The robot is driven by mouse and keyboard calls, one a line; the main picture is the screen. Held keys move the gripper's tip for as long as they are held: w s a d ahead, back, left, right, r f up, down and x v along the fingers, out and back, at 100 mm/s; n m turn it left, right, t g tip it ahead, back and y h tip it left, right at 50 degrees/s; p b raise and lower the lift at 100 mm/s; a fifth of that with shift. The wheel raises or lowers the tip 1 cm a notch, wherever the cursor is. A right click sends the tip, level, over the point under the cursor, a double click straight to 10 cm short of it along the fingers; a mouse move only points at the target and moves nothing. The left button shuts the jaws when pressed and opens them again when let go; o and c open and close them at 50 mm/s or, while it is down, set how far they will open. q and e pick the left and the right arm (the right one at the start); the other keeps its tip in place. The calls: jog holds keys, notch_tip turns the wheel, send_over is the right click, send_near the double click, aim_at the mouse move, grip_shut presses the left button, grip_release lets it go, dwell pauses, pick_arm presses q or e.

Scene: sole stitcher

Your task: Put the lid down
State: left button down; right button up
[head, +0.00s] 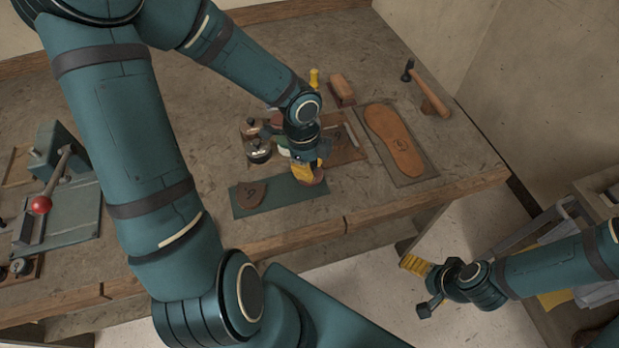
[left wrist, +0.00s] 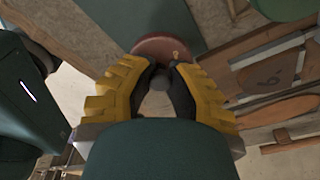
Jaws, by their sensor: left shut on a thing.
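My left gripper (head: 308,168) is over the table near the right end of the dark green mat (head: 302,194). It points down and is shut on the lid, a reddish-brown round piece (head: 314,179) just below its fingers. In the left wrist view the lid (left wrist: 162,47) shows beyond the yellow fingers (left wrist: 160,78), which hide part of it. I cannot tell whether the lid touches the mat. My right gripper (head: 418,286) is empty, fingers apart, off the table's front edge.
A brown leather piece (head: 252,195) lies on the mat. Dark-topped jars (head: 258,150) stand behind it. A sole (head: 394,140) on a board and a hammer (head: 424,86) are to the right. A red-knobbed lever machine (head: 60,190) is at left.

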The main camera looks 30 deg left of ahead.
pick_arm(q)
jog(key=shift+f+b, duration=0.75)
jog(key=shift+f, duration=1)
jog(key=shift+f, duration=0.2)
jog(key=c, duration=1)
grip_release()
jog(key=shift+r, duration=0.15)
jog(key=r+p, duration=0.1)
jog(key=r, duration=0.3)
jog(key=a+r+p, duration=0.1)
jog(key=r+p, duration=0.1)
jog(key=r, duration=0.2)
jog(key=r+p, duration=0.2)
jog(key=r, duration=0.2)
jog(key=shift+s+a, duration=0.1)
jog(key=shift+a, duration=0.1)
